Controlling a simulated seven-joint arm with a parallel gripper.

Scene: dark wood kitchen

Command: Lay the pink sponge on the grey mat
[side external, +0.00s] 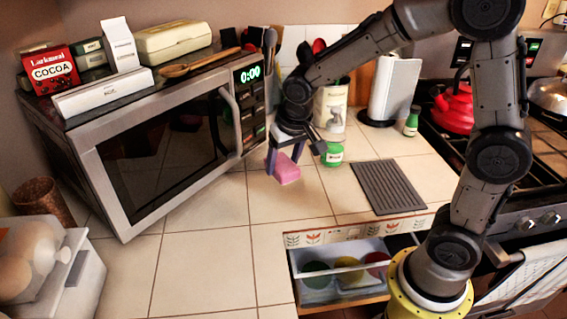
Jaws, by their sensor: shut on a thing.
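The pink sponge (287,169) is at the fingertips of my gripper (283,163), over the tiled counter in front of the microwave. My gripper points down and is shut on the sponge. I cannot tell whether the sponge touches the counter or hangs just above it. The grey mat (389,186) is a ribbed rectangle lying flat on the counter, to the right of my gripper. Its surface is bare.
A green jar (332,154) stands between the sponge and the mat, slightly behind. An open drawer (345,272) with coloured things in it is below the counter's front edge. The microwave (165,140) stands at left.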

